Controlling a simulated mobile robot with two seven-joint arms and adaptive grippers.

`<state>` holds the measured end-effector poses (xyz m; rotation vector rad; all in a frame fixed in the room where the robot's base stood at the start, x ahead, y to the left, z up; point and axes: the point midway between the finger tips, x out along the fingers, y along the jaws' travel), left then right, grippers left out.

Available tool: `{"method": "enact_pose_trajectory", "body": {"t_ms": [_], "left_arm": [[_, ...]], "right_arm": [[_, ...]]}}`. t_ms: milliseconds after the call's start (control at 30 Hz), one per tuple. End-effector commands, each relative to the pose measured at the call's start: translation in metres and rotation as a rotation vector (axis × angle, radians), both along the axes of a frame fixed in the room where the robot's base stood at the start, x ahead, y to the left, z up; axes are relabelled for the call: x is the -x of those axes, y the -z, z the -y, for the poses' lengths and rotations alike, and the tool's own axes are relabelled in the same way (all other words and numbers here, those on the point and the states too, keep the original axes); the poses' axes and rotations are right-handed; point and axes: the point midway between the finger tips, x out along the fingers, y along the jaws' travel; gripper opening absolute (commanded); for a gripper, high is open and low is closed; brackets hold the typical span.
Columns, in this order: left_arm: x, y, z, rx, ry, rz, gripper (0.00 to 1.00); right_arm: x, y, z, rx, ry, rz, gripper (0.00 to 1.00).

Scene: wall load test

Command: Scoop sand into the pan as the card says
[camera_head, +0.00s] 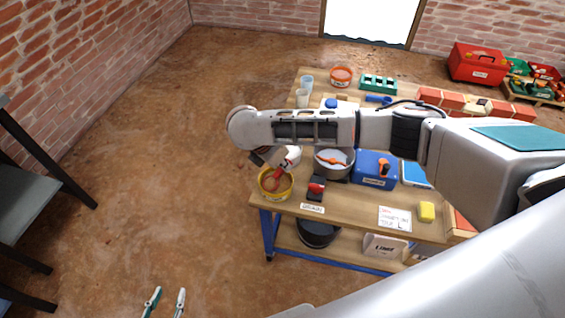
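A yellow bucket (275,194) with reddish contents stands at the table's left front corner. A round grey pan (333,171) stands right of it, with an orange-red item in it. A white card (395,219) with red and black writing lies at the front edge; its words are too small to read surely. My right arm reaches across from the right. Its gripper (274,160) is at the yellow bucket, beside a white and red item; its fingers are too small and covered to judge. My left gripper (166,302) is low at the bottom left, fingers apart, empty, over the floor.
On the wooden table (350,202) are a blue box (374,170), a yellow block (426,211), a red-black item (316,188), cups (303,96) and an orange tub (341,76). A black bucket (318,233) is on the lower shelf. Open floor lies left.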

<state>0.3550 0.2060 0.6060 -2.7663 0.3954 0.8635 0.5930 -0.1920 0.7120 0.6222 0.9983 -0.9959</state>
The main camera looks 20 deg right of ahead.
Motion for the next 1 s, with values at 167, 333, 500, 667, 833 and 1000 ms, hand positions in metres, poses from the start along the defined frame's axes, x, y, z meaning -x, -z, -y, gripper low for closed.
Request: {"method": "enact_pose_trajectory", "body": {"t_ms": [167,333,500,667,833,1000], "left_arm": [[-0.001,-0.002,0.0,0.001,0.0,0.003,0.34],[-0.001,-0.003,0.0,0.002,0.001,0.005,0.34],[-0.001,-0.004,0.0,0.001,0.0,0.006,0.34],[-0.005,-0.014,0.001,0.003,-0.001,0.015,0.34],[-0.007,-0.03,0.001,0.012,-0.003,0.023,0.34],[-0.005,-0.039,0.004,0.023,-0.004,0.019,0.34]], "right_arm": [[0.0,0.0,0.0,0.0,0.0,0.0,0.0],[0.0,0.0,0.0,0.0,0.0,0.0,0.0],[0.0,-0.001,0.0,0.0,0.0,0.0,0.0],[-0.001,-0.01,0.0,0.0,0.0,0.004,0.0],[-0.001,-0.025,0.0,0.0,0.0,0.005,0.0],[-0.001,-0.033,0.0,0.0,0.0,0.002,0.0]]}}
